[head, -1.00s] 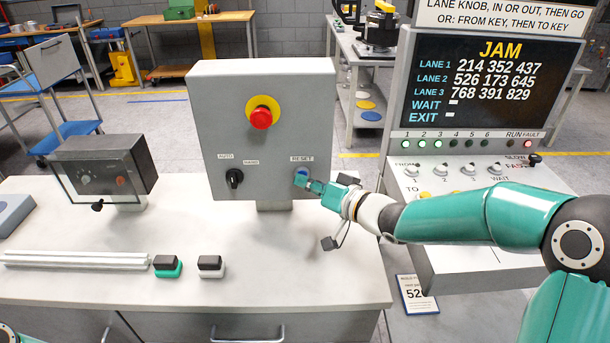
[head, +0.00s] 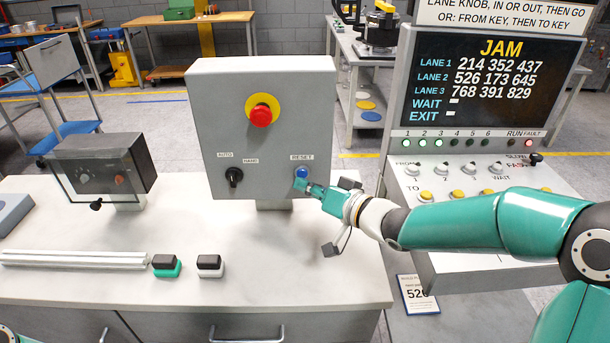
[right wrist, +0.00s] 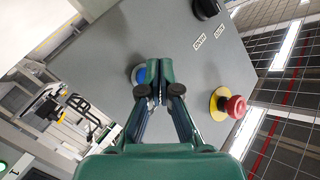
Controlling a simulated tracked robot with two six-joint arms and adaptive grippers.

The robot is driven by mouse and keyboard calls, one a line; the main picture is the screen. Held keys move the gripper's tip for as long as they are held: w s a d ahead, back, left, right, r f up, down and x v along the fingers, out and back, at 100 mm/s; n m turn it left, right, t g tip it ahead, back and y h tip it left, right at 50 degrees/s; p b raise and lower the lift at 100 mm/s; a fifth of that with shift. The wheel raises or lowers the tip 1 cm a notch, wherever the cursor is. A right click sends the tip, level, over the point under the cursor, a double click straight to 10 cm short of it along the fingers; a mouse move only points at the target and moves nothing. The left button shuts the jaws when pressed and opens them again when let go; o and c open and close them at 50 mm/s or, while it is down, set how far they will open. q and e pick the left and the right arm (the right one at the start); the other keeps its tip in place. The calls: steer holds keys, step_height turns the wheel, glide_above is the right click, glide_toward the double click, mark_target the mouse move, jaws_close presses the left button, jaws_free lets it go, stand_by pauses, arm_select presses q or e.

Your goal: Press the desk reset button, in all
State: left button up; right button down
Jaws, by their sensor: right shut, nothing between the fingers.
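The blue reset button (head: 302,172) sits low on the right of the grey control box, under the RESET label. In the right wrist view the button (right wrist: 139,75) shows partly behind my fingertips. My right gripper (head: 299,184) is shut and empty. Its tips are just below and in front of the button in the head view; whether they touch the box face I cannot tell. The right gripper (right wrist: 158,68) also fills the middle of the right wrist view, fingers together. My left gripper is not in view.
The grey box (head: 215,120) also carries a red emergency button (head: 261,117) and a black selector knob (head: 234,177). A clear-covered box (head: 103,168) stands at left. A panel (head: 487,100) reading JAM, with a red FAULT lamp (head: 528,144), stands at right.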

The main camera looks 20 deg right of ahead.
steer(key=shift+s+a+b, duration=0.25)
steer(key=shift+s+b, duration=0.05)
steer(key=shift+s, duration=0.5)
steer(key=shift+s+a+b, duration=0.2)
steer(key=shift+s+b, duration=0.1)
steer(key=shift+s, duration=0.55)
steer(key=shift+s+a+b, duration=0.25)
steer(key=shift+s+b, duration=0.05)
steer(key=shift+s, duration=0.5)
